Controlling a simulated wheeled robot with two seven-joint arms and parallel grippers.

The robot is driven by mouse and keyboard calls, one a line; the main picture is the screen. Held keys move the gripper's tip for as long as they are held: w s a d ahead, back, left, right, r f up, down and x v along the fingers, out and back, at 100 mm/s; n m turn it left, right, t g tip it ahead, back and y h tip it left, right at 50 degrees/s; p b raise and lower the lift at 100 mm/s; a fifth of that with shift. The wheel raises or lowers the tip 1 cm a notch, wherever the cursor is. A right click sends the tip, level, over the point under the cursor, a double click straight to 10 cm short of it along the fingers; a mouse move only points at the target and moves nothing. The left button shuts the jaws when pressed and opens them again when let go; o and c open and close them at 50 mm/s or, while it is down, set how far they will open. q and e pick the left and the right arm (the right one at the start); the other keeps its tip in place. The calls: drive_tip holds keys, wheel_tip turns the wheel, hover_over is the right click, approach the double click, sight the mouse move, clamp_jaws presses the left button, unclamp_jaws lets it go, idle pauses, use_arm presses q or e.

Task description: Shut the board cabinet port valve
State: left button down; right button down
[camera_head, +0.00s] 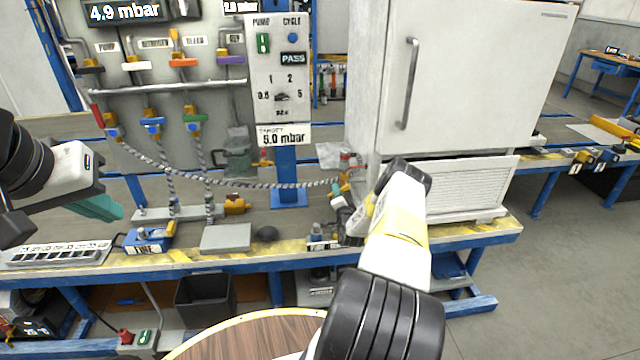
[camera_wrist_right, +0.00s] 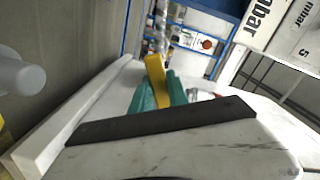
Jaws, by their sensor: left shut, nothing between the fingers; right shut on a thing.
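The board cabinet (camera_head: 455,80) is a white box with a closed door and a vertical handle, standing right of the panel. Its port (camera_head: 352,161), with red and metal fittings, is low on its left side, where the braided hose ends. My right gripper (camera_head: 345,190) is at this port, partly hidden by my own arm. In the right wrist view its teal fingers (camera_wrist_right: 158,95) are shut on a yellow valve handle (camera_wrist_right: 154,68). The valve's body is mostly hidden. My left gripper (camera_head: 100,207) is shut and empty, above the bench at the left.
The grey panel (camera_head: 222,100) carries coloured valves and a 4.9 mbar display (camera_head: 125,12). A target sign (camera_head: 284,135) reads 5.0 mbar. The braided hose (camera_head: 255,184) crosses low over the bench. A blue block (camera_head: 148,240) and a grey plate (camera_head: 226,238) lie near the front edge.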

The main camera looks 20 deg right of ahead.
drive_tip(key=m, duration=0.2)
drive_tip(key=r+m, duration=0.1)
drive_tip(key=m, duration=0.1)
drive_tip(key=r+m, duration=0.1)
drive_tip(key=m, duration=0.1)
drive_tip(key=shift+a, duration=0.25)
idle(0.5)
drive_tip(key=c, duration=1.3)
unclamp_jaws()
drive_tip(key=v, duration=0.7)
drive_tip(key=shift+s+a, duration=0.1)
drive_tip(key=shift+s, duration=0.25)
